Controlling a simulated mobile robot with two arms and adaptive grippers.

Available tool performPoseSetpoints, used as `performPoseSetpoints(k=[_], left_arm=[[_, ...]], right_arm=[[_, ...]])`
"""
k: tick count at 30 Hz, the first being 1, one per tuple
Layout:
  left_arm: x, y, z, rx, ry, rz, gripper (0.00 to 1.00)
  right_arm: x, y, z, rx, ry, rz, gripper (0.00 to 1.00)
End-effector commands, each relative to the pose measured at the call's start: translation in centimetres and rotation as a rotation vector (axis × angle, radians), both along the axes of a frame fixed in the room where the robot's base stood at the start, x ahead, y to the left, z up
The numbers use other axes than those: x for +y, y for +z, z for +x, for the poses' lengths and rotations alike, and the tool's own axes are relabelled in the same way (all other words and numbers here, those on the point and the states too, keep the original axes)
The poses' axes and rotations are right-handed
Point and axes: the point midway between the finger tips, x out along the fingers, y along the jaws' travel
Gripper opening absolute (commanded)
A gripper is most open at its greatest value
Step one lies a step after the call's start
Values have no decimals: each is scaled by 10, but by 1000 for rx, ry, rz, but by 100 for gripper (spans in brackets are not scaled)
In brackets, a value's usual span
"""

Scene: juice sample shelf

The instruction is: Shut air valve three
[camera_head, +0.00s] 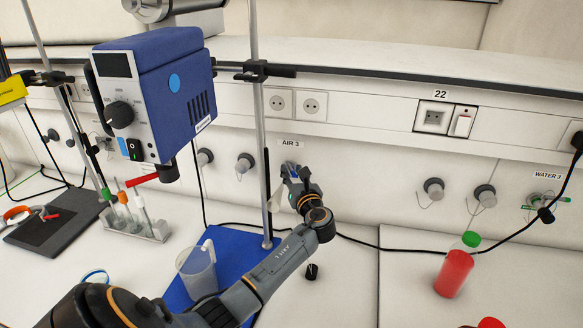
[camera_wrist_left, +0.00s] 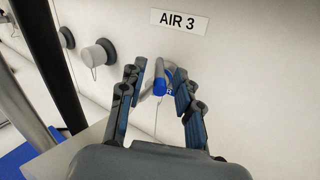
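The air 3 valve (camera_wrist_left: 160,80) sticks out of the white wall panel below the "AIR 3" label (camera_wrist_left: 180,21). Its handle is blue, with a pale metal part beside it. In the head view the valve is mostly hidden by my left gripper (camera_head: 291,176), and the label (camera_head: 290,143) shows just above. In the left wrist view my left gripper (camera_wrist_left: 158,76) is open, with one finger on each side of the blue handle. The right finger is very close to the handle; I cannot tell if it touches. A gap shows at the left finger. My right gripper is not in view.
A metal stand rod (camera_head: 260,150) rises left of the valve, carrying a blue overhead stirrer (camera_head: 160,90). A clear jug (camera_head: 198,272) stands on a blue board. A red juice bottle (camera_head: 455,268) stands right. Grey wall knobs (camera_head: 245,163) flank the valve.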

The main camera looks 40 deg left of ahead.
Motion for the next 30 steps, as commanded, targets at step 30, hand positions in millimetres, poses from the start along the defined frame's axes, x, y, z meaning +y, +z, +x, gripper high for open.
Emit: performPoseSetpoints(k=[30], left_arm=[[13, -1, 8, 1, 4, -1, 0]], right_arm=[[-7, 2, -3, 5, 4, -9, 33]])
